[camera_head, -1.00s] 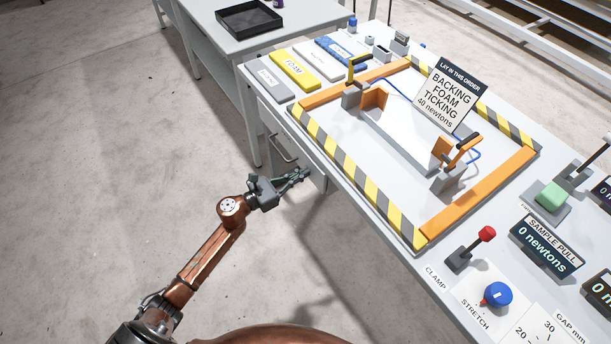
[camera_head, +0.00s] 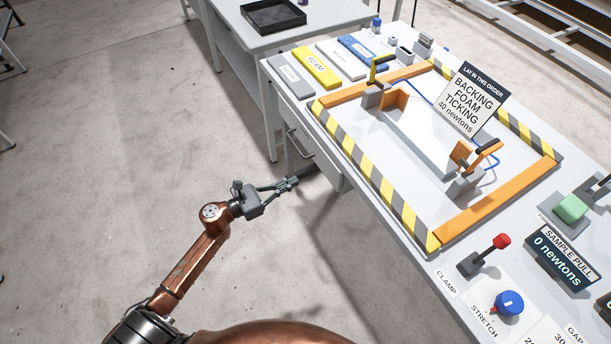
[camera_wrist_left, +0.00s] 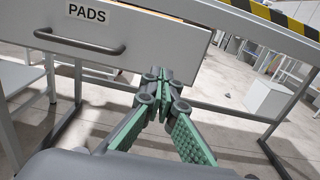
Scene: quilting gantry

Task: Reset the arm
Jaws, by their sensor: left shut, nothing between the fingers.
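My left gripper (camera_head: 291,182) is out over the floor, in front of the near side of the gantry table (camera_head: 289,100). It is shut and empty, with its fingertips pointing at the table's drawer (camera_head: 316,160). In the left wrist view the green-padded fingers (camera_wrist_left: 163,82) meet at their tips. The drawer front labelled PADS (camera_wrist_left: 150,35) is beyond them, with its grey handle (camera_wrist_left: 80,42) to the upper left. Whether the fingertips touch the table cannot be told, but they appear apart from it. My right gripper is not in view.
On the table are an orange frame (camera_head: 500,205) edged with striped bars, a sign (camera_head: 470,100), a red-knobbed clamp lever (camera_head: 501,241) and a blue stretch knob (camera_head: 509,302). A black tray (camera_head: 273,16) sits on a table behind.

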